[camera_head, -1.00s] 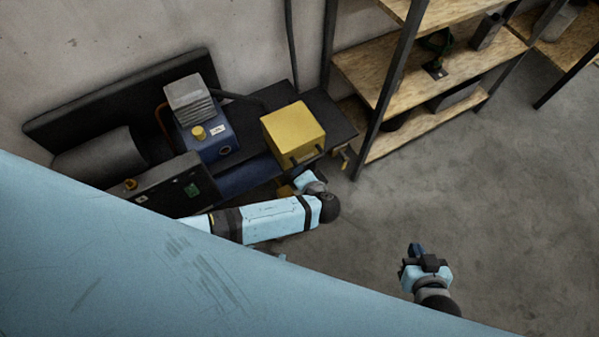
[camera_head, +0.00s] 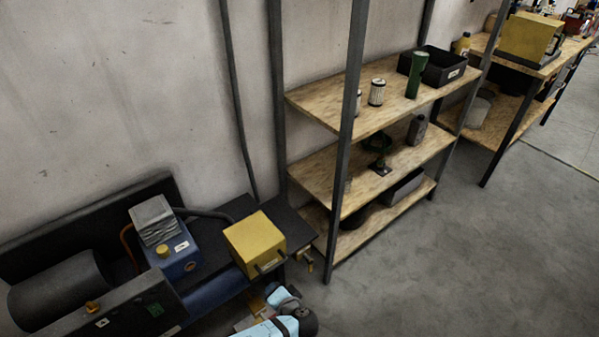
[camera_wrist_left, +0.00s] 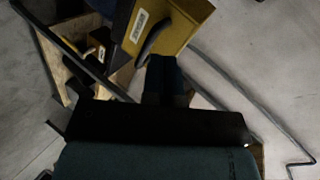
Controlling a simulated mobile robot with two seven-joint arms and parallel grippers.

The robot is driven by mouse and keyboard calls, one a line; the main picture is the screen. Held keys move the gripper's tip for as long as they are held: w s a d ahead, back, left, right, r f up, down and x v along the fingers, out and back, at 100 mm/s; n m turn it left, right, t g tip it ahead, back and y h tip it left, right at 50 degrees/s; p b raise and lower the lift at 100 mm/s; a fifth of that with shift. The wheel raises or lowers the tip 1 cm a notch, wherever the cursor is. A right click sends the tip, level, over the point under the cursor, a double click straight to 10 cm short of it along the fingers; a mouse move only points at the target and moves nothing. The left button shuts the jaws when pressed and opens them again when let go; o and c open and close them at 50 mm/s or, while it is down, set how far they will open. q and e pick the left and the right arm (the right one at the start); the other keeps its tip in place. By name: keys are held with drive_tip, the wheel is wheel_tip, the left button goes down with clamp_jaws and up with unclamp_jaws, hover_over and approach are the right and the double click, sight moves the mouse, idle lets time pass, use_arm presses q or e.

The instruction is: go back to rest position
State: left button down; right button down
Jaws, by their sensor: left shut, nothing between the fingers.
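My left arm (camera_head: 285,322) shows at the bottom edge of the head view, bent below the yellow box (camera_head: 255,244). Its fingers cannot be made out there. In the left wrist view my left gripper (camera_wrist_left: 165,68) is shut and empty, with its dark fingers pointing toward the yellow box (camera_wrist_left: 170,25) with a black handle and white label. Whether the fingers touch it I cannot tell. My right gripper is not in view.
The yellow box sits on a dark bench beside a blue machine (camera_head: 178,258). A wooden shelf rack (camera_head: 310,106) stands right of it, holding cans, a green flashlight (camera_head: 416,75) and bins. Open concrete floor (camera_head: 440,270) lies at the lower right.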

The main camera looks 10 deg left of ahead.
use_arm(q)
drive_tip(key=s+a+r+n+g+h, duration=0.2)
drive_tip(key=s+a+r+g+h, duration=0.3)
drive_tip(key=s+r, duration=0.6)
drive_tip(key=s+a+r+n+h, duration=0.2)
drive_tip(key=s+a+r+h, duration=0.2)
drive_tip(key=s+a+r, duration=0.5)
drive_tip(key=w+d+f+m+t+h+p, duration=0.1)
drive_tip(key=w+d+f+t+h+p, duration=0.1)
drive_tip(key=d+f+t+p, duration=0.3)
drive_tip(key=w+d+t+p, duration=0.1)
drive_tip(key=d+t+p, duration=0.1)
drive_tip(key=d, duration=0.1)
drive_tip(key=shift+d+h+p, duration=0.3)
drive_tip(key=shift+d+p, duration=0.1)
drive_tip(key=shift+w+a, duration=0.1)
